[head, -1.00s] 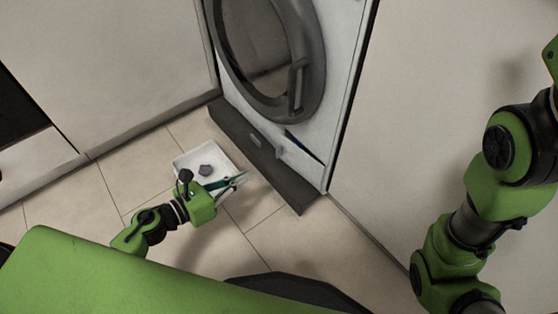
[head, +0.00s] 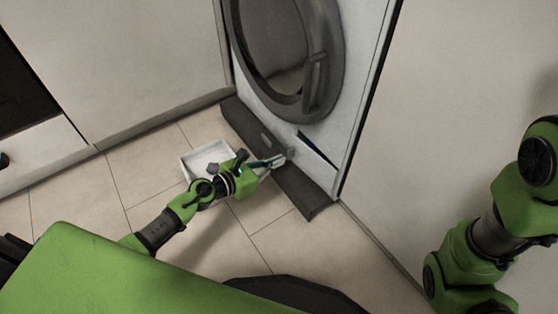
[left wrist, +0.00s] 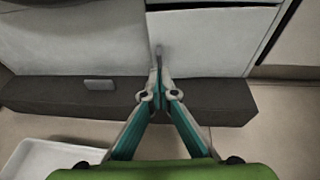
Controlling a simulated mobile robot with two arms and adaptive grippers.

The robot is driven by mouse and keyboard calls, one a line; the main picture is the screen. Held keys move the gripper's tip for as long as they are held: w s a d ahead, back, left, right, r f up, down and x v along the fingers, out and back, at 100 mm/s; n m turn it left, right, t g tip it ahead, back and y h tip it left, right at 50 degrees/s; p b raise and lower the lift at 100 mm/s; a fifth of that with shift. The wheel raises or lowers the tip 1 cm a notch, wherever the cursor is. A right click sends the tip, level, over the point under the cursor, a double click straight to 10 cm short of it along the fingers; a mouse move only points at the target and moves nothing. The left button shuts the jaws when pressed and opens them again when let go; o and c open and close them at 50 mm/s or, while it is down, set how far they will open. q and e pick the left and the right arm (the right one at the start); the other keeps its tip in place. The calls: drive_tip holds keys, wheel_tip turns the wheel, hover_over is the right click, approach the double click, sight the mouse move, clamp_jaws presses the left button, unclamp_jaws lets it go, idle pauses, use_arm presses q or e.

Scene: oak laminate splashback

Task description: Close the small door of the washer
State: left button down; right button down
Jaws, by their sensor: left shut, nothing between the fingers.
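The washer (head: 352,75) stands at the upper middle of the head view, its round grey door (head: 329,100) above. The small door (head: 313,165) is low on its front. A dark wedge-shaped gap shows along its upper edge, so it looks ajar. In the left wrist view the small door is a pale panel (left wrist: 215,45) with dark gaps at its top and right. My left gripper (head: 283,159) is shut and empty, its tips low in front of the panel. In the left wrist view the tips (left wrist: 158,78) are just below a small upright grey tab; contact is unclear. My right gripper is out of view.
A dark plinth (head: 308,196) runs along the washer's foot, with a small grey block (head: 265,139) on it. A white tray (head: 190,166) holding a grey lump lies on the tiled floor beside my left arm. A plain wall (head: 440,90) stands to the right.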

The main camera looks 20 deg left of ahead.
use_arm(q)
drive_tip(key=shift+w+d, duration=0.3)
drive_tip(key=shift+w, duration=0.15)
drive_tip(key=shift+w+d, duration=0.2)
drive_tip(key=shift+w, duration=0.4)
drive_tip(key=shift+w+d, duration=0.15)
drive_tip(key=shift+w, duration=0.45)
drive_tip(key=shift+a, duration=0.1)
